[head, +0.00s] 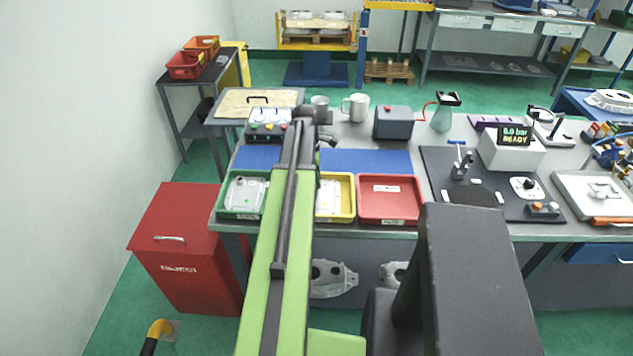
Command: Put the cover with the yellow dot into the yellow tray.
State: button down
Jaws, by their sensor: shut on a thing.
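The yellow tray (348,217) stands at the front edge of the bench, between the green and red trays. My arm hides its left part. A pale piece (328,198) shows in it beside my arm; I cannot tell whether it lies there or is held. No yellow dot can be made out. My gripper (327,139) is mostly hidden behind my outstretched arm, with only a dark part showing at its far end. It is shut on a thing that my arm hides. Another pale grey cover (245,195) lies in the green tray (229,213).
The red tray (390,214) is right of the yellow one. Behind are a blue mat (365,160), mugs (355,107) and a dark grey box (394,122). A black fixture plate (440,170) is at right. A red cabinet (185,245) stands front left.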

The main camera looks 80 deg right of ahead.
jog(key=shift+f, duration=0.2)
jog(key=c, duration=1.4)
grip_release()
jog(key=shift+r, duration=0.1)
jog(key=shift+r, duration=0.15)
notch_tip(320, 180, up, 12)
jog(key=w+p, duration=0.1)
jog(key=p, duration=1.1)
jog(key=shift+w, duration=0.4)
jog(key=shift+a, duration=0.1)
